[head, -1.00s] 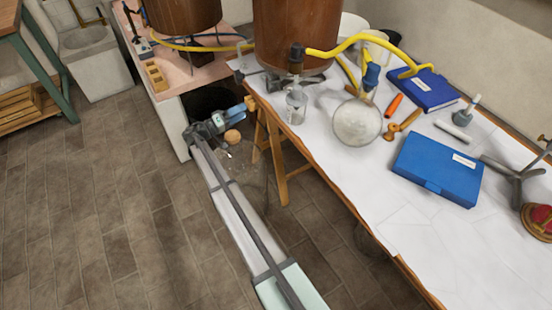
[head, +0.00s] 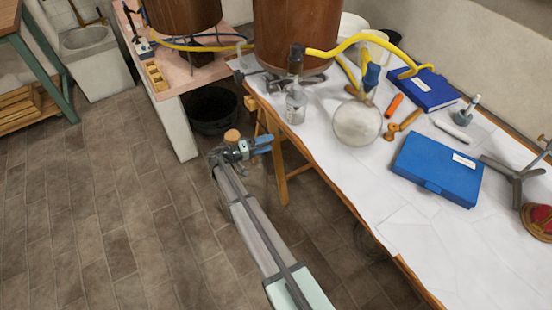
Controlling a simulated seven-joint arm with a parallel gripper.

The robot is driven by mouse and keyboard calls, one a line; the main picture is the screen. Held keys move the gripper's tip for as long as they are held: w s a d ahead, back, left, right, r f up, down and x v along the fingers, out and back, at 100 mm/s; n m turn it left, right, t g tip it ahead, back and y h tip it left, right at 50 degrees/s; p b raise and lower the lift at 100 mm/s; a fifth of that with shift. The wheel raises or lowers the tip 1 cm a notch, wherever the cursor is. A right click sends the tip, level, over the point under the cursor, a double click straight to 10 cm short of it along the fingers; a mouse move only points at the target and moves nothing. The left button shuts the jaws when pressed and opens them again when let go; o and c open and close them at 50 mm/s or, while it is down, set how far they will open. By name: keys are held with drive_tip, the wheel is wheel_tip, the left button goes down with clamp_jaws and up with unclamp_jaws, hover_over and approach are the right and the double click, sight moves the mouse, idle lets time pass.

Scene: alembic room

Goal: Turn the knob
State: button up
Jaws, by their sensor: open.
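I cannot clearly pick out the knob in the head view. A large copper-brown vessel (head: 297,35) stands on the white-topped table, with a dark fitting (head: 297,58) on its front. Dark metal parts (head: 282,83) show under the vessel, too small to tell whether a knob is among them. My gripper (head: 264,145) has blue fingertips and points right, off the table's left end and apart from the vessel. It is open, and I see nothing between its fingers.
A round cork-like top (head: 232,136) is right behind my gripper. A black bucket (head: 212,112) stands on the floor. A yellow hose (head: 345,42), a round glass flask (head: 357,123), a bottle (head: 296,106) and a blue case (head: 437,170) are on the table.

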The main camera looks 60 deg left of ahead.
drive_tip(key=w+d+f+g+h, duration=0.1)
drive_tip(key=d+f, duration=0.2)
drive_tip(key=d, duration=0.3)
drive_tip(key=shift+w+f, duration=0.15)
drive_tip(key=shift+f, duration=0.15)
drive_tip(key=m+t+y, duration=0.4)
drive_tip(key=t+y, duration=0.1)
drive_tip(key=y, duration=0.1)
approach(236, 80)
drive_tip(key=x, duration=1.3)
drive_tip(key=shift+a+f, duration=0.2)
drive_tip(key=shift+a, duration=0.05)
drive_tip(key=c, duration=1)
drive_tip(key=shift+o, duration=0.2)
